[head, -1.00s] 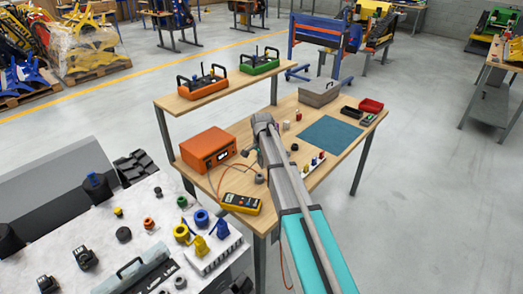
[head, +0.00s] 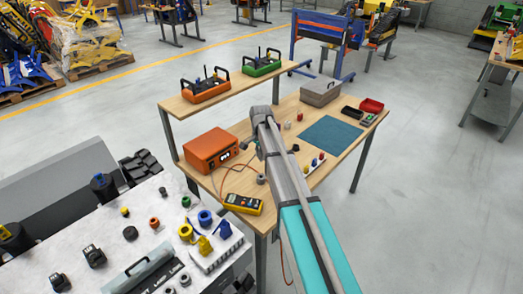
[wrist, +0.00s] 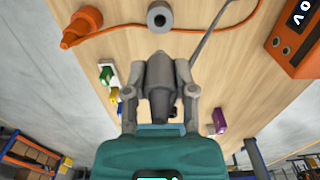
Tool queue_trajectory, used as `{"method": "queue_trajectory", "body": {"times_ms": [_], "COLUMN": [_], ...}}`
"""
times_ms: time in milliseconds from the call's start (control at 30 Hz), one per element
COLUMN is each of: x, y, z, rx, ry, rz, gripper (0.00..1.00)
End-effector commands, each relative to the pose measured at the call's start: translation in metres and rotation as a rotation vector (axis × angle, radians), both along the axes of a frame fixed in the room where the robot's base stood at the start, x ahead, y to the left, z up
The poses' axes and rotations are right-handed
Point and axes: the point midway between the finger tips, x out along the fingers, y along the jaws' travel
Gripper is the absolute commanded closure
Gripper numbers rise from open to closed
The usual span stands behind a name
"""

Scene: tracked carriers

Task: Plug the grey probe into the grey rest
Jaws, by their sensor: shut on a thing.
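The grey probe (wrist: 157,76) is a tapered grey body held between the two fingers of my gripper (wrist: 158,90) in the wrist view. The gripper is shut on it, with its narrower tip pointing up the picture. The grey rest (wrist: 159,16) is a round grey ring with a dark hole, on the wooden bench top just beyond the probe tip. The probe and rest look apart; the height between them is hard to judge. In the head view my arm hides the gripper and probe. A grey ring (head: 262,179), likely the rest, sits left of the arm.
An orange probe (wrist: 82,27) with an orange cable lies left of the rest. The orange instrument box (head: 210,148), yellow meter (head: 243,204) and small coloured parts surround the arm. A shelf (head: 235,86) stands behind. The blue mat (head: 331,136) is bare.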

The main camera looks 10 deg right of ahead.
Motion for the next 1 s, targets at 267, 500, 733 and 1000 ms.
{"method": "queue_trajectory", "body": {"times_ms": [267,500,733,1000], "x": [0.000,0.000,0.000,0.000], "y": [0.000,0.000,-0.001,-0.001], "z": [0.001,0.000,-0.007,-0.026], "rx": [0.000,-0.001,-0.003,-0.003], "ry": [0.000,0.001,0.002,0.002], "rz": [-0.001,0.013,0.037,0.037], "gripper": [1.00,1.00,1.00,1.00]}}
